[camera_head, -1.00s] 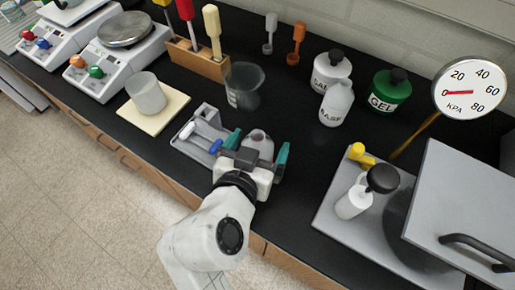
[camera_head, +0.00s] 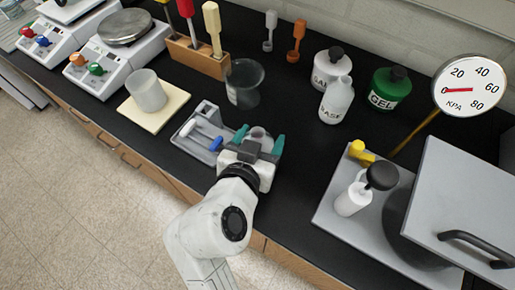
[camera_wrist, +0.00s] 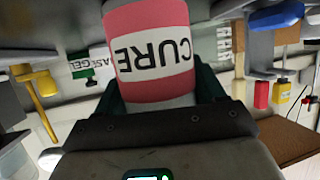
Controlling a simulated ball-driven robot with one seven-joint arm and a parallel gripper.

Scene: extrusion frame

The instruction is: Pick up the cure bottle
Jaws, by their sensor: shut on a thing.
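The cure bottle (camera_wrist: 155,52) fills the middle of the wrist view, a pale bottle with a red-and-white label reading CURE, upside down in that picture. My gripper (camera_head: 259,139) has its teal fingers shut on the bottle, one on each side. In the head view only a small greyish part of the bottle (camera_head: 257,132) shows between the fingers; my gripper hides the rest. I cannot tell whether its base touches the bench.
A grey tray (camera_head: 185,143) with white and blue-handled tools lies just left of my gripper. A beaker (camera_head: 243,84) and the BASE bottle (camera_head: 336,101) stand behind. A grey plate with a pump bottle (camera_head: 352,199) and an open lid (camera_head: 470,200) is at right.

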